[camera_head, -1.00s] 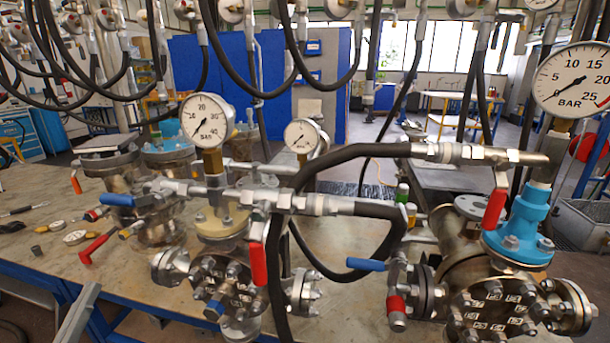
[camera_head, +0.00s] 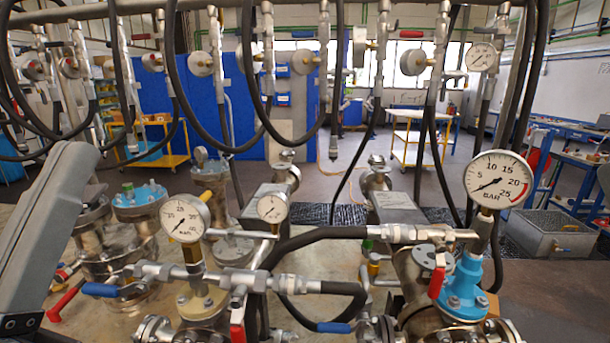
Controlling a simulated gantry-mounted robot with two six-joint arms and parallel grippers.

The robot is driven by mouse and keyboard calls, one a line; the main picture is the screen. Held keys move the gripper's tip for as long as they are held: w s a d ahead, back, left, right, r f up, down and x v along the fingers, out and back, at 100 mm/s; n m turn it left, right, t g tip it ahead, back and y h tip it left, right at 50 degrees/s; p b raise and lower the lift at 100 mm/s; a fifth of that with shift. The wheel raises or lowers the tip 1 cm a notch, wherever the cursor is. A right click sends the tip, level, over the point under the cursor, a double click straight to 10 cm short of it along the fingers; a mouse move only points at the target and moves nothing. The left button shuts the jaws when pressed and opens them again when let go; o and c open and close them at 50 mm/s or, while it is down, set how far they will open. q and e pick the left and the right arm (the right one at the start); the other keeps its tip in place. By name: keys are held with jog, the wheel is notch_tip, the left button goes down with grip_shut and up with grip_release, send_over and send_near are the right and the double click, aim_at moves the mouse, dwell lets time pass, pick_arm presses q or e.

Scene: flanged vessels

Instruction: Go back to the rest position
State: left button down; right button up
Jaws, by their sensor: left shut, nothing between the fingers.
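My left gripper (camera_head: 72,165) stands at the left edge as a large grey shape, tilted with its upper end to the right. It is shut and empty, apart from the vessels behind it in the picture. My right gripper is not in view. The middle flanged vessel (camera_head: 203,302) carries a pressure gauge (camera_head: 185,219) and a red-handled valve (camera_head: 237,332). The right vessel (camera_head: 425,275) has a blue flanged neck (camera_head: 465,290) and a larger gauge (camera_head: 497,180).
Black hoses (camera_head: 250,90) hang from a row of valves and gauges overhead. Another hose (camera_head: 310,238) arches between the vessels. A blue lever (camera_head: 100,289) and a red lever (camera_head: 66,300) stick out at lower left. A grey bin (camera_head: 550,235) stands at right.

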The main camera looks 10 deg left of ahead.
pick_arm(q)
notch_tip(320, 180, up, 38)
jog(key=p, duration=3.8)
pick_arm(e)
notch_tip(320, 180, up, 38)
pick_arm(q)
jog(key=shift+w+a, duration=0.1)
jog(key=shift+a+y, duration=0.1)
jog(key=shift+y, duration=0.2)
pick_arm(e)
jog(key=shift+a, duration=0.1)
